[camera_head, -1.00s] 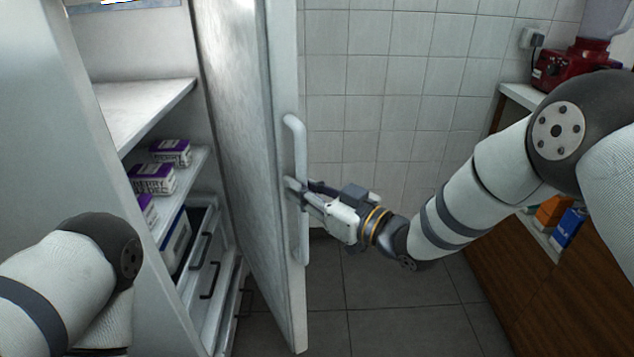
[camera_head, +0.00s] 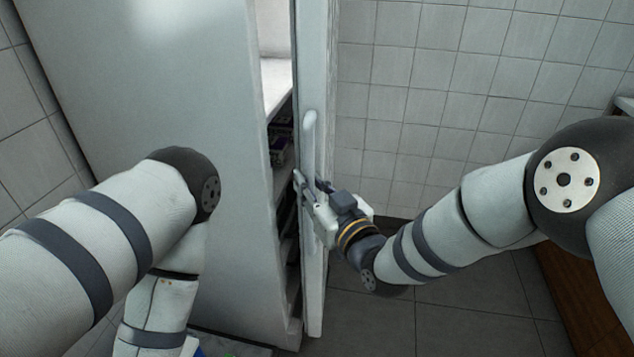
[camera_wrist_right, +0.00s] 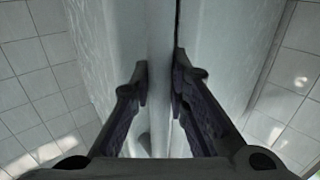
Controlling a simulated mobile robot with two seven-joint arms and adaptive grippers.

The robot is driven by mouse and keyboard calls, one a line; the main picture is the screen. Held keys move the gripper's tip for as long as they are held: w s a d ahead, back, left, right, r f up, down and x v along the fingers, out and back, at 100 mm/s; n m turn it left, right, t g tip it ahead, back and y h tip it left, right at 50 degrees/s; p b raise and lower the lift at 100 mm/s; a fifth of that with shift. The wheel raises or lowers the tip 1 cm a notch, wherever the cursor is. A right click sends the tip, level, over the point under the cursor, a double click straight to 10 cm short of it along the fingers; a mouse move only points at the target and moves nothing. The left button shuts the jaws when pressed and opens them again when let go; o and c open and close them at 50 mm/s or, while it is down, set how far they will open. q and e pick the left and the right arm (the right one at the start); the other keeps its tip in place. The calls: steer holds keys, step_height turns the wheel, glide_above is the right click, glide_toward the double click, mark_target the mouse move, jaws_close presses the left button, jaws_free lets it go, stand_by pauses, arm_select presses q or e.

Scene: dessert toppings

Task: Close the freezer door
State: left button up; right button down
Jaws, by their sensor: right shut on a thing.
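The freezer (camera_head: 190,90) stands in the left half of the head view, its side wall towards me. Its door (camera_head: 330,80) is seen nearly edge-on and stands ajar, with a narrow gap onto the shelves. The long white door handle (camera_head: 309,135) runs upright along the door's edge. My right gripper (camera_head: 306,192) is shut on the handle; in the right wrist view its fingers (camera_wrist_right: 160,85) stand on either side of the pale bar. My left arm crosses the lower left of the head view; its gripper is not in view.
A tiled wall (camera_head: 430,100) is behind the door. A wooden cabinet (camera_head: 580,290) is at the right edge. The grey floor (camera_head: 450,310) between door and cabinet is clear.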

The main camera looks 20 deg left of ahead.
steer(key=shift+w, duration=0.1)
stand_by(0.3)
steer(key=c, duration=1.5)
jaws_free()
steer(key=shift+c, duration=0.2)
steer(key=v, duration=1.2)
steer(key=shift+a+r, duration=0.1)
